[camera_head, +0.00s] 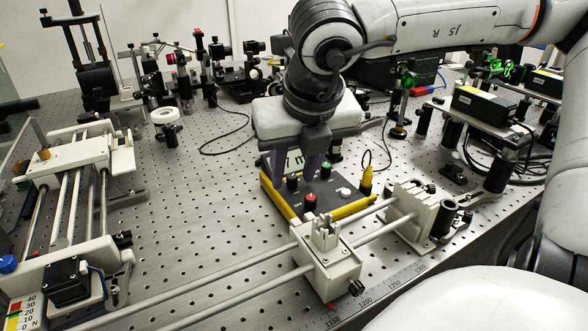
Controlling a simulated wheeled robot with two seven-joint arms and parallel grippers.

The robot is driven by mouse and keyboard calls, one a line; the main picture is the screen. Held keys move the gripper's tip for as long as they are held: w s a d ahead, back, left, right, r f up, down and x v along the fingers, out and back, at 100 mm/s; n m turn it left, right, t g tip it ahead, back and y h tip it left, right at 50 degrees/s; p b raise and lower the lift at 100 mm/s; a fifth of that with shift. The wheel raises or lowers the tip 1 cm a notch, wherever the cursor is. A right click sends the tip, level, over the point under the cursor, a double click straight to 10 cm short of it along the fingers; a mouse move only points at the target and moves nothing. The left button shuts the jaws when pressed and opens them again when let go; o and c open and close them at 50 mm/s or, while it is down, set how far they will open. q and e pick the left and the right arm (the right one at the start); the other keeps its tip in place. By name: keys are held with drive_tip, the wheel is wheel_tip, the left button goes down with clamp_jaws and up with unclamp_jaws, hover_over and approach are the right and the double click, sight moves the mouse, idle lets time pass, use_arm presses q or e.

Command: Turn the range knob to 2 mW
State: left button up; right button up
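A dark meter box with yellow edges (352,211) stands on the bench near the middle. Its top face carries a red knob (310,201), a pale knob (343,193) and small dark and green controls, with a partly covered display behind them. I cannot read which one is the range knob or its setting. My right gripper (294,171) points down over the box's back part. Its two fingers are apart, with a dark knob (293,183) showing between and just below them. I cannot tell whether they touch it. My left gripper is not in view.
A rail with a white carriage (328,265) runs close in front of the box. A yellow plug (366,180) stands at its right. A white rail apparatus (82,150) is at left, optics mounts behind. Perforated bench (195,215) is clear left of the box.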

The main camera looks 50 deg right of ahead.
clamp_jaws()
